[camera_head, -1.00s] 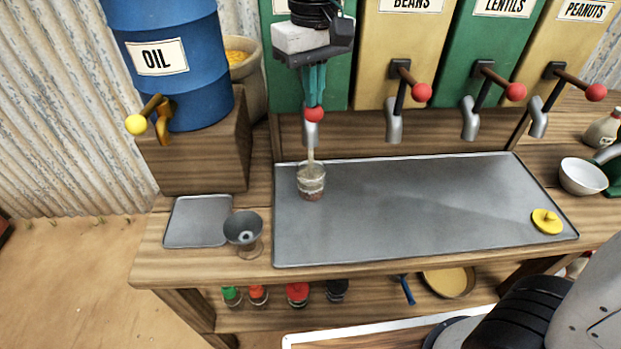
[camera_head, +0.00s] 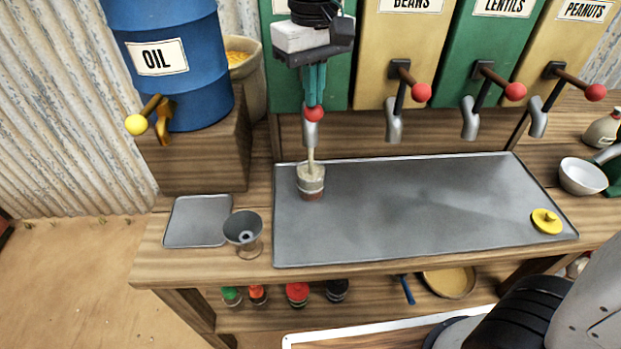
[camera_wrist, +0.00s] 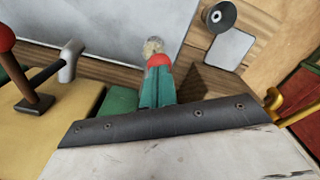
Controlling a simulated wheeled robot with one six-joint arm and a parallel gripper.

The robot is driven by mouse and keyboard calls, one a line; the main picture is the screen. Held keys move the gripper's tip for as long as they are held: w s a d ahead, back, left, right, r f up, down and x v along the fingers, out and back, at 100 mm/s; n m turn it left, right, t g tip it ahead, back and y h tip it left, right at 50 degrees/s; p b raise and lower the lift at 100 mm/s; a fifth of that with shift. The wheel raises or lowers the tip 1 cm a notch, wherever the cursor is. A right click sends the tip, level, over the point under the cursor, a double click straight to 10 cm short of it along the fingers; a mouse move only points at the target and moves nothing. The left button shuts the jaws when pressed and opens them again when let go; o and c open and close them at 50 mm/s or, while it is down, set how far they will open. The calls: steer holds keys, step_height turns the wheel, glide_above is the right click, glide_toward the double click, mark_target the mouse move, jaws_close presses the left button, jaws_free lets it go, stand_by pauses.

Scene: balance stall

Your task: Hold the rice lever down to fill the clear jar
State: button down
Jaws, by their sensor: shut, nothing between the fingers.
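My gripper (camera_head: 314,92) is shut, with its teal fingertips on the red knob (camera_head: 314,114) of the leftmost lever. In the wrist view the gripper (camera_wrist: 157,85) meets the red knob (camera_wrist: 159,61). Below it a grey spout (camera_head: 311,134) pours a pale stream of grain into the clear jar (camera_head: 311,186). The jar stands upright on the metal tray (camera_head: 420,210). Pale grain fills it to about the rim, above a brownish layer at the bottom. The label of this leftmost green bin (camera_head: 281,60) is hidden behind my gripper.
Beans, lentils and peanuts levers with red knobs (camera_head: 421,92) stand to the right. A blue oil drum (camera_head: 165,80) is at left. A funnel (camera_head: 243,230) stands left of the tray. The tray's middle is clear.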

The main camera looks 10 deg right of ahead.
stand_by(0.5)
step_height(320, 180, up, 5)
steer(key=shift+f, duration=0.1)
stand_by(0.6)
steer(key=s+d+f+m, duration=0.2)
steer(key=s+d+f, duration=0.2)
steer(key=s+d, duration=0.5)
steer(key=s+d+f+m+t, duration=0.1)
steer(key=s+d+f+m, duration=0.2)
steer(key=s+d, duration=0.7)
steer(key=shift+s+d+f+m, duration=0.3)
steer(key=shift+d+f, duration=0.15)
steer(key=shift+d, duration=0.4)
